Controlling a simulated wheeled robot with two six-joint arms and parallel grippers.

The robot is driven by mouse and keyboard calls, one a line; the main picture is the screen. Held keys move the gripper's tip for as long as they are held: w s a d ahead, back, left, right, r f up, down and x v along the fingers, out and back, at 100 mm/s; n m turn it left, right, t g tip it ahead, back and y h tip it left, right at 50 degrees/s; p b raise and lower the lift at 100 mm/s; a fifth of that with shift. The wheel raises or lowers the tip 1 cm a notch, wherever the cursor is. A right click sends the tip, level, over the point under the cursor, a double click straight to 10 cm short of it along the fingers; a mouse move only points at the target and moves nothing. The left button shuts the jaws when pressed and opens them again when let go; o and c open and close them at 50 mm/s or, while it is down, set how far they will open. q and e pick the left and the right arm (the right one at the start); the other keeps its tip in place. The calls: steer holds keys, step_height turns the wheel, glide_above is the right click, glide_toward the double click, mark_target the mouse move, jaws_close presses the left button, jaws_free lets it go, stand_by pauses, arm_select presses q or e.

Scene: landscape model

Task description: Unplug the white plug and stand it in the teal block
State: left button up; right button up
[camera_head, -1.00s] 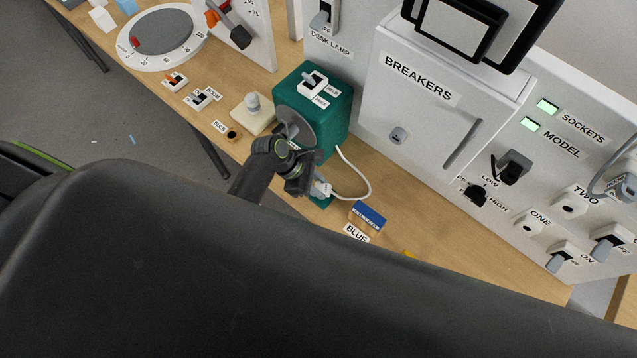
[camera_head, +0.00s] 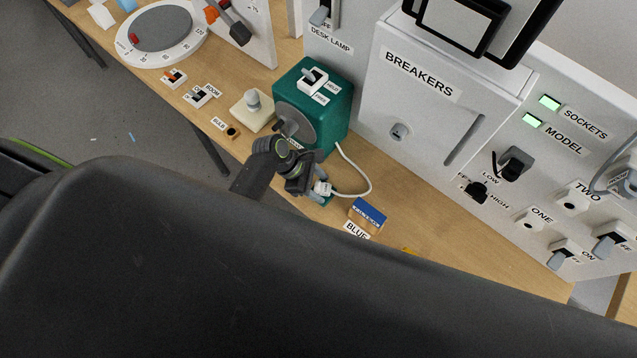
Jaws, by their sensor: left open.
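The white plug (camera_head: 322,188) is at the end of a white cord that loops from the large teal box (camera_head: 340,103). It shows just right of my left gripper, at the small teal block (camera_head: 322,201) on the bench. The plug seems to stand in or on this block; my gripper hides part of both, so how it is seated cannot be told. My left gripper (camera_head: 309,187) is open, low over the bench, close beside the plug. My right gripper is not in view.
A blue-topped block (camera_head: 368,213) lies right of the teal block. A cream base with a bulb (camera_head: 253,107) stands behind left. The grey breaker panel (camera_head: 430,100) rises at the right. My dark arm covers the foreground. Bench right of the blue-topped block is mostly clear.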

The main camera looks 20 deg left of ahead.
arm_select(q)
steer(key=v, duration=0.7)
steer(key=shift+a+r+b, duration=0.2)
steer(key=shift+b, duration=0.2)
stand_by(0.6)
